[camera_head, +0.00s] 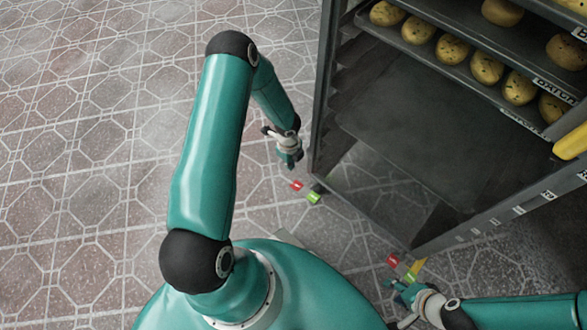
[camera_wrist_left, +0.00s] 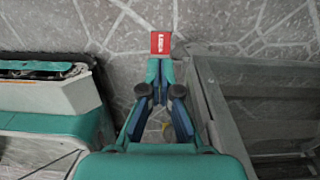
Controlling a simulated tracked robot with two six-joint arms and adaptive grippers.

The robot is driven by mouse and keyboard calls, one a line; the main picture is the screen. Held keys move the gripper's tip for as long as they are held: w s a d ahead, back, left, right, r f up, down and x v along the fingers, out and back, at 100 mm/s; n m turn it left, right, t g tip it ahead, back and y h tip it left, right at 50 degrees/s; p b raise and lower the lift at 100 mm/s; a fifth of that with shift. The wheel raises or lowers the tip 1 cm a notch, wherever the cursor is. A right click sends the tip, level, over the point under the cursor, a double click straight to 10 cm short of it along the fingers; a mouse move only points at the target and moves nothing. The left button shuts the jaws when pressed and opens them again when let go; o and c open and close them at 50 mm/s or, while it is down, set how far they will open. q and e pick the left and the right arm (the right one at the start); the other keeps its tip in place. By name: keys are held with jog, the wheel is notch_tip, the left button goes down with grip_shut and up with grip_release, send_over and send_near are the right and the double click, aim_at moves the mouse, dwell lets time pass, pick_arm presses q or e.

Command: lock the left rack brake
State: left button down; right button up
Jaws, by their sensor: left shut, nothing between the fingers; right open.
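The left rack brake is at the rack's near left foot in the head view, with a red tab (camera_head: 296,185) and a green tab (camera_head: 314,198). My left gripper (camera_head: 289,162) is shut and empty, pointing down just above and behind the red tab. In the left wrist view the red tab (camera_wrist_left: 160,42), with white lettering, shows just beyond the closed fingertips (camera_wrist_left: 159,68); I cannot tell whether they touch. My right gripper (camera_head: 400,297) is open beside the right brake's red tab (camera_head: 392,260) and green tab (camera_head: 410,277).
The dark metal rack (camera_head: 318,100) stands close to the right of my left gripper. Its upper trays hold several round loaves (camera_head: 452,49). A yellow piece (camera_head: 418,267) is by the right brake. The tiled floor (camera_head: 80,150) to the left is clear.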

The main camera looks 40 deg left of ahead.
pick_arm(q)
jog(key=shift+a+r+p, duration=0.25)
jog(key=shift+r+p, duration=0.05)
jog(key=shift+r, duration=0.8)
jog(key=s+d+r+n+h, duration=0.1)
jog(key=s+d+r+n, duration=0.1)
jog(key=s+d+n, duration=0.35)
jog(key=s+d+r+n+h, duration=0.2)
jog(key=d+n, duration=0.5)
jog(key=d, duration=0.3)
jog(key=s+d+r+n+h, duration=0.1)
jog(key=s+d+r+n, duration=0.25)
jog(key=d+n, duration=0.4)
notch_tip(320, 180, up, 30)
jog(key=p, duration=3.1)
jog(key=shift+d+t, duration=0.2)
jog(key=shift+t, duration=0.1)
jog(key=shift+s, duration=0.1)
